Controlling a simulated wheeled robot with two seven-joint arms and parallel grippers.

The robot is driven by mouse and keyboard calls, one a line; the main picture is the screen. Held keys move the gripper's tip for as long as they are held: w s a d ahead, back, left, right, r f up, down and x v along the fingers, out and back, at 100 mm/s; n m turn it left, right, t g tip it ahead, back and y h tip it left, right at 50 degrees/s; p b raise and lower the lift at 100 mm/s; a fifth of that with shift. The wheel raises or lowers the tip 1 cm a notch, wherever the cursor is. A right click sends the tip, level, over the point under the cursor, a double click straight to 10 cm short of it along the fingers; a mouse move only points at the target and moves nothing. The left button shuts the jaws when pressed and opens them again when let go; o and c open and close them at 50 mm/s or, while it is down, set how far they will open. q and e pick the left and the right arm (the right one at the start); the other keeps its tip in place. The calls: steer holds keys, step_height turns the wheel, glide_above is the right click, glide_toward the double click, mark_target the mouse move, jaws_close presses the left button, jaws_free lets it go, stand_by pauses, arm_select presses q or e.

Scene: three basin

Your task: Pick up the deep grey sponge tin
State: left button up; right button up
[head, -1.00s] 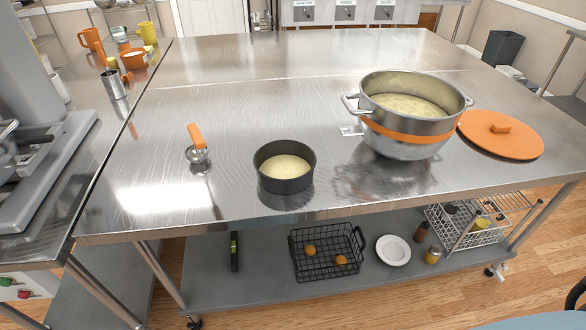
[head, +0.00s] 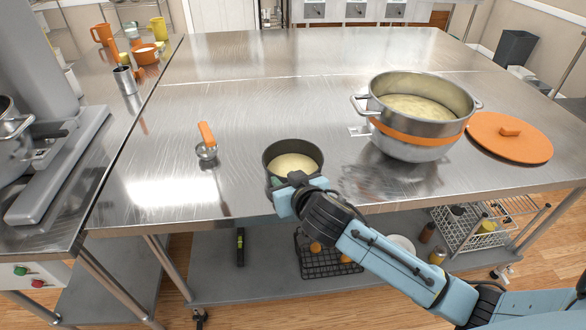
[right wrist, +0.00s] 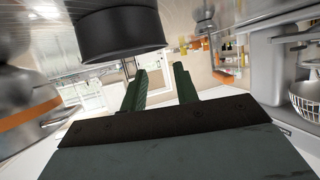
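The deep grey sponge tin (head: 291,152) is round, holds a pale yellow filling and stands upright near the front edge of the steel table. My right gripper (head: 285,185) is at its near side, and my wrist hides part of the tin's front. In the right wrist view the tin (right wrist: 118,32) is at the upper left, beside the fingers and not between them. There the right gripper (right wrist: 160,84) shows two dark green fingers apart with nothing between them. I cannot tell whether a finger touches the tin. My left gripper is not in view.
A large steel pot with an orange band (head: 415,142) stands to the right, with an orange lid (head: 508,138) beyond it. An orange-handled scoop (head: 206,142) lies to the left. A wire basket (head: 330,262) is on the lower shelf. The table behind the tin is clear.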

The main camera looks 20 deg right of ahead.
mark_target(269, 171)
steer(key=x, duration=0.5)
steer(key=shift+w+f, duration=0.2)
steer(key=shift+w, duration=0.15)
steer(key=shift+a+b+x, duration=0.2)
steer(key=shift+x, duration=1.15)
steer(key=shift+a+b+x, duration=0.2)
steer(key=shift+a+x, duration=0.05)
steer(key=shift+x, duration=1.05)
jaws_close()
